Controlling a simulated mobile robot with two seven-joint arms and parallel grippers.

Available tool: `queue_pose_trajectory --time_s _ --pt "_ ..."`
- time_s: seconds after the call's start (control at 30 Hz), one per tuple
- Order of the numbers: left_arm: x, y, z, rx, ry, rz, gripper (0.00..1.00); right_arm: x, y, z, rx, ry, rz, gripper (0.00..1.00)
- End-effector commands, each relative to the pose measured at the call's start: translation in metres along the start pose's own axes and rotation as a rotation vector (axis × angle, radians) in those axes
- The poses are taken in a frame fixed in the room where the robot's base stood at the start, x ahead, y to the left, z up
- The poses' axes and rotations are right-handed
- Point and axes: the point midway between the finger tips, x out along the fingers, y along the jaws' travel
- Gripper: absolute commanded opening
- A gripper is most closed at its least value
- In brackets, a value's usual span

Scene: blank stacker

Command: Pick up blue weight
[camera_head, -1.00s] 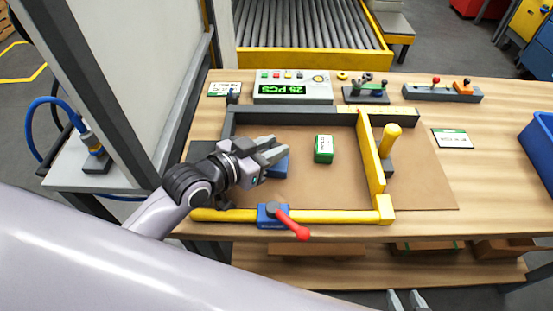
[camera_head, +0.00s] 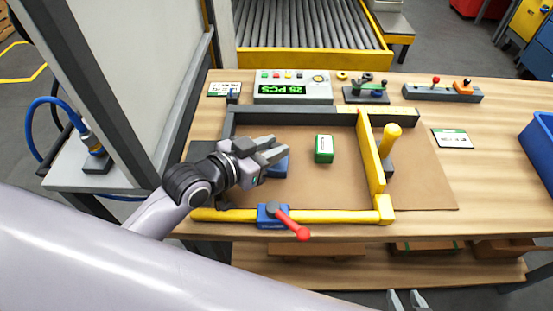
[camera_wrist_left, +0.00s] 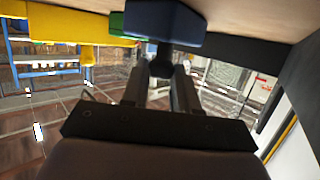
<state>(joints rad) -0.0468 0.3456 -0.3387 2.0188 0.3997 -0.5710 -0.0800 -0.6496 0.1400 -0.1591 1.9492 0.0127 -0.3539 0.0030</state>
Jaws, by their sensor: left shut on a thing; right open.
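The blue weight (camera_head: 279,167) is on the brown mat inside the frame, partly hidden by my left gripper in the head view. My left gripper (camera_head: 272,153) is shut on it. In the left wrist view the blue weight (camera_wrist_left: 162,20) is a blue block with a dark narrower knob below it in the picture, and the fingers of my left gripper (camera_wrist_left: 160,78) are on either side of the knob. I cannot tell whether the weight is clear of the mat. My right gripper (camera_head: 406,299) shows only its fingertips at the bottom edge, apart and empty.
A green block with a white label (camera_head: 324,149) stands right of the weight. The frame has a dark back wall, a yellow right bar (camera_head: 371,155) with an upright handle (camera_head: 390,139), and a yellow front bar (camera_head: 335,217) with a blue clamp and red lever (camera_head: 290,224). A counter box (camera_head: 293,88) stands behind.

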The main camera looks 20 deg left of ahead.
Motion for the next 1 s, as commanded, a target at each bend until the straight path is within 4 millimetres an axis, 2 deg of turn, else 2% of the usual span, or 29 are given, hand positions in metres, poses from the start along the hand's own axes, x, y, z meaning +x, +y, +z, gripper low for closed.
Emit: queue_pose_trajectory --time_s 0.33,0.53,0.77,1.0 --pt "-0.001 0.0 -0.007 0.002 0.011 -0.001 0.0 0.0 0.0 -0.001 0.0 0.001 0.0 0.43" --pt "-0.006 0.0 -0.023 0.003 0.014 0.0 0.0 -0.002 0.0 -0.003 0.0 0.001 0.0 0.43" --pt "-0.02 -0.001 -0.067 0.006 0.018 -0.002 0.0 -0.006 0.0 -0.009 0.0 0.001 0.0 0.43" --pt "-0.039 0.0 -0.129 0.006 0.019 -0.001 0.0 -0.012 0.0 -0.017 0.0 0.001 0.0 0.43"
